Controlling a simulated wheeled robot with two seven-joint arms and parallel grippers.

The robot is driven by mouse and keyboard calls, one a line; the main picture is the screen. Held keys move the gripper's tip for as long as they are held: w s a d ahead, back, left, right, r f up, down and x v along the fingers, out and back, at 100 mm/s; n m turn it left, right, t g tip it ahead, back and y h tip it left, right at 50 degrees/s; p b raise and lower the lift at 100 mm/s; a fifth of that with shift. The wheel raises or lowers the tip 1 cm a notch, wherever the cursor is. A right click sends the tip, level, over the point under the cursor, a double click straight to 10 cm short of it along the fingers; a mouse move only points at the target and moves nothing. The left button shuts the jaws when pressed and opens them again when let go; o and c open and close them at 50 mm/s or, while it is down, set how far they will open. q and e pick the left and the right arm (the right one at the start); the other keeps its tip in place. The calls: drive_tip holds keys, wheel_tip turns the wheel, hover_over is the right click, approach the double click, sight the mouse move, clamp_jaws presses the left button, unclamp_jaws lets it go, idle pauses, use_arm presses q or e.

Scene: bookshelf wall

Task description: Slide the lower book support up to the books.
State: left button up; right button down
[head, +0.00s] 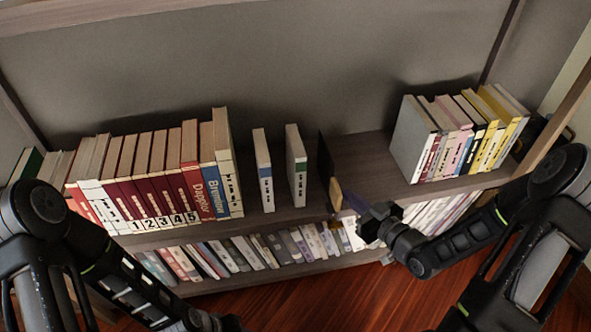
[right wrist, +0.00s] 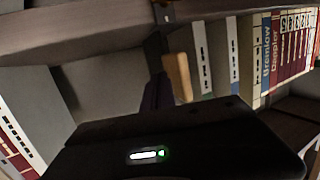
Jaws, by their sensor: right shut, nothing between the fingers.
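A dark upright book support (head: 324,165) with a tan block (head: 335,193) at its front stands on the shelf, right of two upright white books. A clear gap separates it from the nearer white book (head: 296,165). My right gripper (head: 352,203) is shut and empty, its fingers close to the right side of the tan block; I cannot tell whether they touch. In the right wrist view the tan block (right wrist: 180,76) shows beside the purplish fingers (right wrist: 157,92), seen upside down. My left arm runs in at lower left; its gripper is not seen.
The other white book (head: 263,170) stands apart from the row of red and blue books (head: 160,180) at left. A second group of books (head: 460,135) stands at right. Bare shelf (head: 365,165) lies between support and right group. A lower shelf holds more books (head: 250,250).

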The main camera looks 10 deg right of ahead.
drive_tip(key=shift+a+b, duration=0.65)
drive_tip(key=shift+a, duration=2.25)
drive_tip(key=a+b, duration=0.2)
drive_tip(key=a, duration=0.5)
drive_tip(key=shift+a, duration=0.1)
